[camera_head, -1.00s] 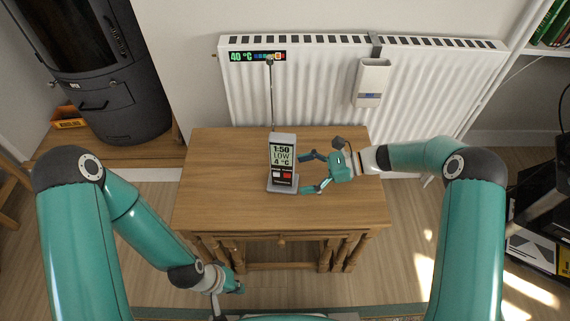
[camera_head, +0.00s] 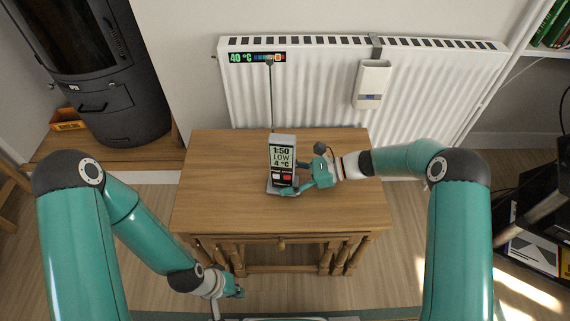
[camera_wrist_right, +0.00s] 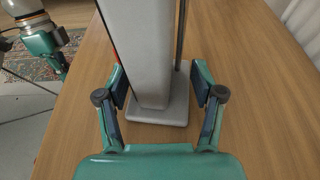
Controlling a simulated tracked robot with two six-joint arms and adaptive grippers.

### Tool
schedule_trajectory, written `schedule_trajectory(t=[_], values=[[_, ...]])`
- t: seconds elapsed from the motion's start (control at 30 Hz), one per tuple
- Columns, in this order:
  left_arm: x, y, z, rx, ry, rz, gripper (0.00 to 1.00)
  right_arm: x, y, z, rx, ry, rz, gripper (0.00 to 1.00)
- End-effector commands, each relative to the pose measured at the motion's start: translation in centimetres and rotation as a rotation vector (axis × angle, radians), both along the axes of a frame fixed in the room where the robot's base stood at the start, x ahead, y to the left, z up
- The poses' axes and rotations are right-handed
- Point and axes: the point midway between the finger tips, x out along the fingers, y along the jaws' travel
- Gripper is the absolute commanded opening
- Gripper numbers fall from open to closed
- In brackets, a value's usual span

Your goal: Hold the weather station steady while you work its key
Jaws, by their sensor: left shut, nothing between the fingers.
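The weather station (camera_head: 283,152) stands upright on the wooden table (camera_head: 220,185). Its screen reads 1:50, LOW and 4 °C, with a pale key and a red key (camera_head: 287,176) below. My right gripper (camera_head: 288,182) reaches it from the right, low near its base. In the right wrist view its open fingers (camera_wrist_right: 160,92) stand either side of the grey station body (camera_wrist_right: 150,50), with a gap on both sides. My left gripper (camera_head: 236,292) is shut and empty, low in front of the table; it also shows at the upper left of the right wrist view (camera_wrist_right: 58,62).
A white radiator (camera_head: 310,95) with a 40 °C strip (camera_head: 257,58) and a hanging white box (camera_head: 372,82) stands behind the table. A thin dark rod or cable rises behind the station. A black stove (camera_head: 100,75) is at left. Most of the tabletop is clear.

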Motion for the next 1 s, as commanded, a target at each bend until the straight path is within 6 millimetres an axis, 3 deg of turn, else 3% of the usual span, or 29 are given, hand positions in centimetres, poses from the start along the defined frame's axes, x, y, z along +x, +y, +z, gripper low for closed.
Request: schedule_trajectory(t=[0.03, 0.3, 1.0], values=[[0.0, 0.0, 0.0, 0.0, 0.0, 0.0, 0.0, 0.0, -0.01, 0.0, 0.0, 0.0, 0.0, 0.53], [0.0, 0.0, 0.0, 0.0, 0.0, 0.0, 0.0, 0.0, -0.01, 0.0, 0.0, 0.0, 0.0, 0.12], [0.0, 0.0, 0.0, 0.0, 0.0, 0.0, 0.0, -0.01, -0.02, -0.02, 0.0, 0.0, 0.0, 0.12]])
